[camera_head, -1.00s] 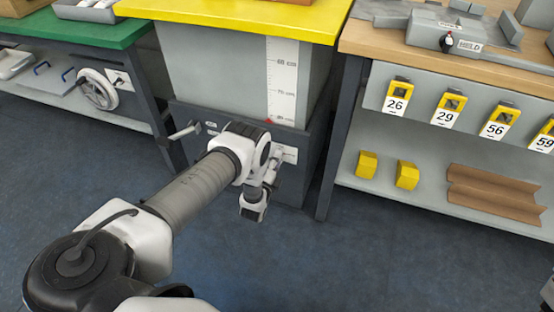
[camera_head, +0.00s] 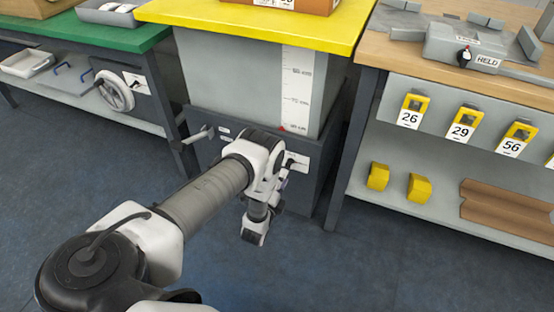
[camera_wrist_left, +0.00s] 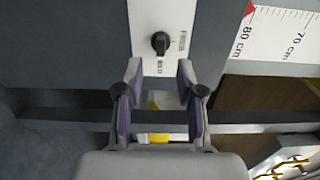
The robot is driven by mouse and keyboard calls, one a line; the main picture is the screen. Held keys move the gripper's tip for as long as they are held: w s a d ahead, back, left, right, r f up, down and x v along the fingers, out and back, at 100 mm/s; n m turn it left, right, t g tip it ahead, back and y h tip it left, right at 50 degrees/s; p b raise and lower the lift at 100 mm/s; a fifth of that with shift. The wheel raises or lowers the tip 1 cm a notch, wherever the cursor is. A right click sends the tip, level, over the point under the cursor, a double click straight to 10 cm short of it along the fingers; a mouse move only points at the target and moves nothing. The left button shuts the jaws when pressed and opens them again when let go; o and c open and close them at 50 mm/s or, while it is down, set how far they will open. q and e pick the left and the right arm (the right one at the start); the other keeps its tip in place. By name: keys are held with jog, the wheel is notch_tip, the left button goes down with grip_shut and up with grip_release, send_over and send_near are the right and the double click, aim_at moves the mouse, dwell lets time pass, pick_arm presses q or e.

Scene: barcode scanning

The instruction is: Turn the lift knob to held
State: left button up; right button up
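The lift knob (camera_wrist_left: 160,43) is black and sits on a white plate (camera_wrist_left: 150,14) on the dark lift base; small lettering beside it is partly readable. In the head view the plate (camera_head: 300,162) shows just right of my left wrist, with a small dark knob. My left gripper (camera_wrist_left: 159,68) is open and empty. Its two fingertips stand apart just below the knob in the wrist view; I cannot tell whether they touch the plate. In the head view the left gripper (camera_head: 281,182) is mostly hidden by my wrist. My right gripper is not in view.
A height scale (camera_head: 297,90) with a red marker is on the lift under a yellow top (camera_head: 250,22). A handle (camera_head: 197,135) juts out at left. The right bench holds a grey fixture (camera_head: 440,42) labelled HELD.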

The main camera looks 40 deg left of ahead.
pick_arm(q)
jog(key=v, duration=0.6)
jog(key=shift+s, duration=0.3)
